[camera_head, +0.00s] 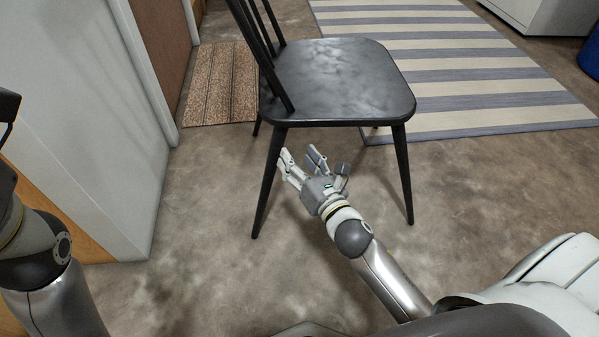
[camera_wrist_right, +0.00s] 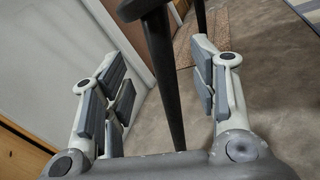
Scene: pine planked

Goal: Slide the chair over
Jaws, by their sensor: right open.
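A black chair (camera_head: 335,85) with a spindle back stands upright on the floor, its back toward the left. My right gripper (camera_head: 300,154) is open, low under the seat, close to the chair's near left leg (camera_head: 268,185). In the right wrist view this leg (camera_wrist_right: 164,75) shows between the two spread fingers of my right gripper (camera_wrist_right: 160,75). The fingers are not closed on it, and I cannot tell whether either touches it. My left arm shows at the left edge of the head view, but its gripper does not show.
A white wall or cabinet side (camera_head: 95,110) stands to the left. A brown mat (camera_head: 222,85) lies behind the chair. A striped rug (camera_head: 450,75) reaches behind and right of it. A white unit and a blue bin (camera_head: 590,58) are at the far right. Bare floor lies in front.

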